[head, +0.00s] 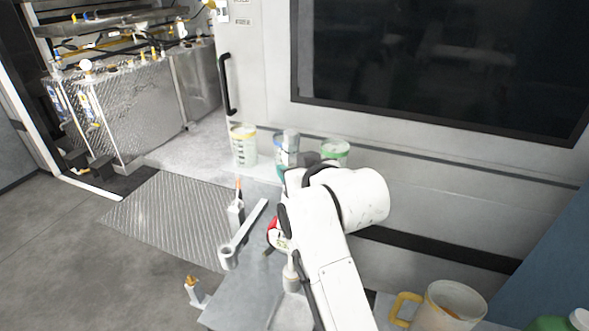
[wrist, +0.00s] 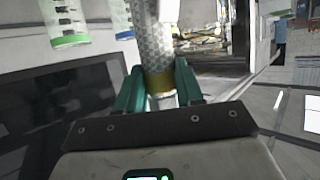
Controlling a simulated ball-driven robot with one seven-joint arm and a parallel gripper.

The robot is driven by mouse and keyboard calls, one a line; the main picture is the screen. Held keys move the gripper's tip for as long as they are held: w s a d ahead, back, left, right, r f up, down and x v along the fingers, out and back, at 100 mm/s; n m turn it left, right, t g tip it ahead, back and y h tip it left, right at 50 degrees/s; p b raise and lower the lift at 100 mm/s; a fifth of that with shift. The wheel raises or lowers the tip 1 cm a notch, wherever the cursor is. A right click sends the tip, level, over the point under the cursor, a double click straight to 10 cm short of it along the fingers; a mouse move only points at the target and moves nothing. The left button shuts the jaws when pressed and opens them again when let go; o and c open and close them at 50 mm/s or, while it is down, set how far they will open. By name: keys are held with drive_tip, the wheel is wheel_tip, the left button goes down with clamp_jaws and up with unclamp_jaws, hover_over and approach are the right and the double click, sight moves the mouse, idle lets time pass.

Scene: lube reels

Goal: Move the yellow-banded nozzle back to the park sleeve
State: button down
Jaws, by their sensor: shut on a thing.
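My gripper (wrist: 160,88) has teal fingers and is shut on the yellow-banded nozzle (wrist: 159,78). The yellow band shows between the fingers, and a pale patterned body runs up from it out of the top of the wrist view. In the head view my white arm reaches to the middle, and its wrist hides most of the gripper and the grip.
A yellow-rimmed container (head: 243,146) and a green-rimmed container (head: 335,151) stand by the wall behind my wrist. Orange-tipped fittings (head: 236,212) (head: 194,291) stand left of my arm. A yellow-handled jug (head: 450,307) is at lower right. Floor at left is clear.

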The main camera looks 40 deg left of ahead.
drive_tip(key=c, duration=0.6)
unclamp_jaws()
drive_tip(key=shift+f, duration=0.1)
drive_tip(key=shift+c, duration=0.2)
drive_tip(key=b+v, duration=0.1)
drive_tip(key=v, duration=0.9)
drive_tip(key=shift+s+d+b, duration=0.15)
drive_tip(key=shift+d+b, duration=0.2)
drive_tip(key=shift+b, duration=0.05)
